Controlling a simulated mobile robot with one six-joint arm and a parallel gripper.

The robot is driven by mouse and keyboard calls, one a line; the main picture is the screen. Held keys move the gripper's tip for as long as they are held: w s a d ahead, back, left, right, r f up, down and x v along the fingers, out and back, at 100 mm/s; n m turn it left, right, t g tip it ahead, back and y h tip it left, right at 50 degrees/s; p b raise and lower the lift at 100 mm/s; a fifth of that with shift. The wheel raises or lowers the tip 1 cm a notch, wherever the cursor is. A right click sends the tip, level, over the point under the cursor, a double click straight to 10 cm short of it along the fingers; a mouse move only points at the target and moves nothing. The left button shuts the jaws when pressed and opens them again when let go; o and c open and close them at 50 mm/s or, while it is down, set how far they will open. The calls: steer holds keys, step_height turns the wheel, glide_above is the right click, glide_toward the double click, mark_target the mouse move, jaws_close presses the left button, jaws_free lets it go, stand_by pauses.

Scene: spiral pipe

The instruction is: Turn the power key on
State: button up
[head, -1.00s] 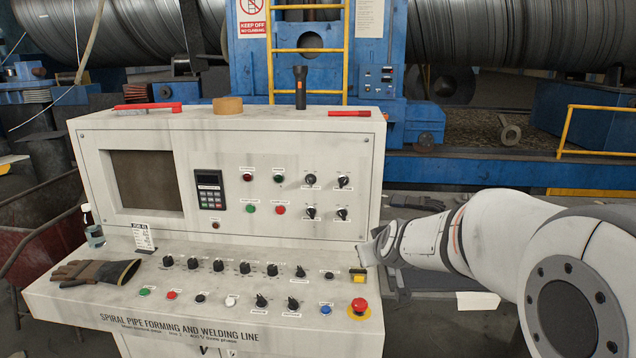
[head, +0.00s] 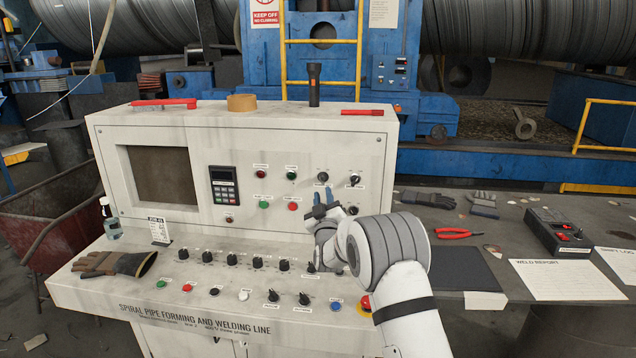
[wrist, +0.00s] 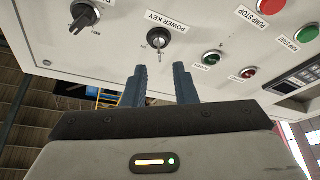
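The power key (head: 323,177) is on the upright face of the cream console, in the upper row of switches. In the wrist view the power key (wrist: 158,39) is a small round dark switch with a bright metal centre beside its "POWER KEY" label. My gripper (head: 322,193) is in front of the panel, close to the key in the head view. In the wrist view my gripper (wrist: 160,78) has its two blue fingers apart with nothing between them. The key lies just beyond the fingertips, roughly in line with the gap, and looks untouched.
A black selector knob (wrist: 84,17) is beside the key. A green lamp (wrist: 212,58) and a red lamp (wrist: 250,73) are on its other side. Below my arm are the lower desk's knobs and a red emergency button (head: 365,303). A flashlight (head: 314,85) stands on the console top.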

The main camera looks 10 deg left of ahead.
mark_target(322, 180)
steer(key=shift+p+x, duration=0.8)
steer(key=shift+x, duration=2.1)
steer(key=shift+c, duration=0.2)
jaws_close()
